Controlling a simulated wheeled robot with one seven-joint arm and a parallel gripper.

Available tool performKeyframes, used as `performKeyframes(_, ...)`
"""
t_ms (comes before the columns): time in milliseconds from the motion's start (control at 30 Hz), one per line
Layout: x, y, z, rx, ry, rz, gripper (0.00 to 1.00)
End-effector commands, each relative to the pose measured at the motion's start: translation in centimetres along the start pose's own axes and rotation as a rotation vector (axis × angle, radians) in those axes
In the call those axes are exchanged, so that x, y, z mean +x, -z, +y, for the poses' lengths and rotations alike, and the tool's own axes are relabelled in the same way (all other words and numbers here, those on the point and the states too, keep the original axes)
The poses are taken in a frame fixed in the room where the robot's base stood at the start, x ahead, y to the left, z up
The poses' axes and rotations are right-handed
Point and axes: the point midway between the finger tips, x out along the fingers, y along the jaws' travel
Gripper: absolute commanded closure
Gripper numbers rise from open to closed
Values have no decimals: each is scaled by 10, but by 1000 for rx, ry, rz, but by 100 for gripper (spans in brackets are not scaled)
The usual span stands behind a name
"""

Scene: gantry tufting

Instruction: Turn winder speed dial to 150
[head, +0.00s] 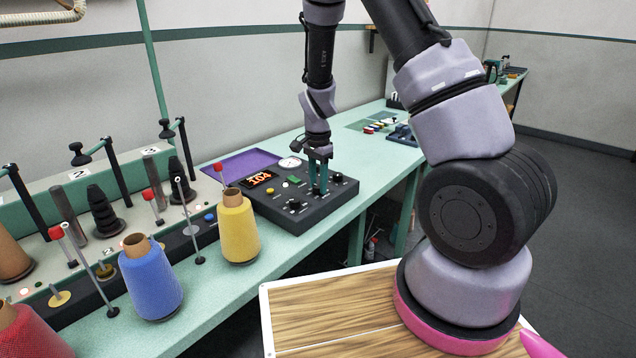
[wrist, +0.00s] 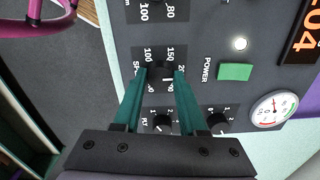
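The winder control box (head: 300,205) is a dark panel on the green bench, with an orange display (head: 261,180) that seems to read 104. The speed dial (wrist: 160,74) is a small black knob with numbers 100, 150 and 200 partly visible around it in the wrist view. My gripper (head: 318,190) points down at the right part of the panel. In the wrist view its two green fingers (wrist: 160,80) flank the dial, one on each side, and appear closed on it. The fingers cover part of the scale, and the dial's exact setting is hard to read.
Beside the dial are a green power button (wrist: 235,71), a gauge (wrist: 272,110) and other black knobs (wrist: 217,121). Yellow (head: 239,228) and blue (head: 151,278) yarn cones stand left of the box. A purple sheet (head: 240,166) lies behind it.

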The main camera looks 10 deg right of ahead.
Motion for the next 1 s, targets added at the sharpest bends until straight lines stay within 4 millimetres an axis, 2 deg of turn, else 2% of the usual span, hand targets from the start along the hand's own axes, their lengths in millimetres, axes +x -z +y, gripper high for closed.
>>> performKeyframes(267,0,0,0,-29,0,0,100)
performKeyframes(467,0,0,0,-125,1,0,100)
performKeyframes(1000,-1,0,0,-610,1,0,100)
